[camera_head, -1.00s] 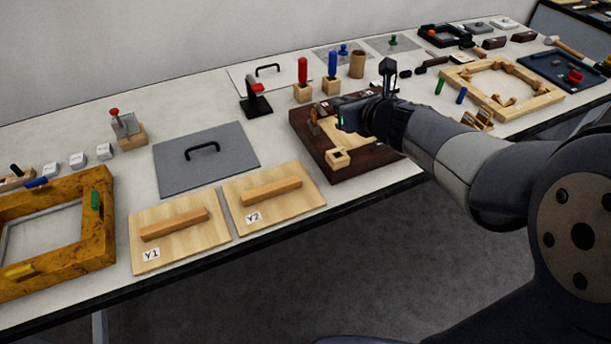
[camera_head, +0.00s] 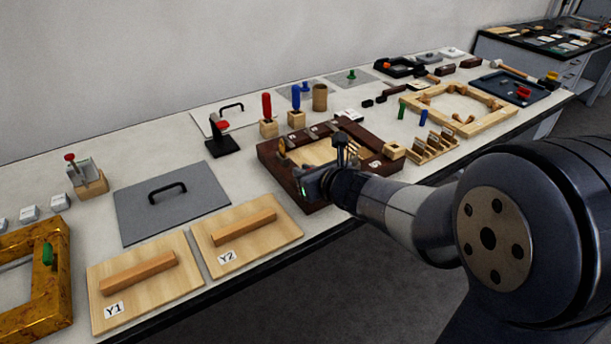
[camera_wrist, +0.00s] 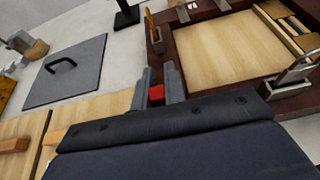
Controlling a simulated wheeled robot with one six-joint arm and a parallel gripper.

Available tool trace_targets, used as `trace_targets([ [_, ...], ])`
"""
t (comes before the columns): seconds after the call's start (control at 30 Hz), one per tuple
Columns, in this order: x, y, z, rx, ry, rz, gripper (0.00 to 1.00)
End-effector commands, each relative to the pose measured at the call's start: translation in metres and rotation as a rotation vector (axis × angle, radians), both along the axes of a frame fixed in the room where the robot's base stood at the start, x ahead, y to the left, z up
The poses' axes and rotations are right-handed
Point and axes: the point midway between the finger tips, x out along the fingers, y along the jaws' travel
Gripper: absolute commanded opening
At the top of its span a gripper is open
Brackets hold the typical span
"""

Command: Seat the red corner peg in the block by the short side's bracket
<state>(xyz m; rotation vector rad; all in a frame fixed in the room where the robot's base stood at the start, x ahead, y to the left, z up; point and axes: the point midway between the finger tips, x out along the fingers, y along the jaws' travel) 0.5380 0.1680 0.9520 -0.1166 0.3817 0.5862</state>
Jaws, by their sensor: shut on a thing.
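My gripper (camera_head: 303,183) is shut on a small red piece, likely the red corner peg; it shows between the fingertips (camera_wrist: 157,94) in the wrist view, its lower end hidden. The gripper is at the front left of the dark wooden frame (camera_head: 266,153), which holds a pale panel. In the wrist view the dark frame (camera_wrist: 196,78) lies just beyond and right of the fingers. A brass-coloured bracket (camera_wrist: 153,32) stands on its left side, and a metal one (camera_wrist: 297,68) at the right. A pale block with a hole (camera_head: 394,150) sits at the right corner.
Panels Y1 (camera_head: 140,300) and Y2 (camera_head: 262,249) with wooden handles and a grey plate (camera_head: 205,198) lie to the left. Red (camera_head: 267,106) and blue (camera_head: 296,99) handled tools stand behind the frame. A slotted wooden rack (camera_head: 432,148) is to the right.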

Motion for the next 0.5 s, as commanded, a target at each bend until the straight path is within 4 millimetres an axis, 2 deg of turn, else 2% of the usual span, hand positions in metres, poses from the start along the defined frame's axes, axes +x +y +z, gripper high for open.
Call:
trace_targets([
  [0.33,0.0,0.0001,-0.0034,0.0,-0.001,0.0,0.0],
  [0.37,-0.0001,0.0001,-0.0029,0.0,-0.001,0.0,0.12],
  [0.5,-0.0001,0.0001,-0.0017,0.0,-0.001,0.0,0.24],
])
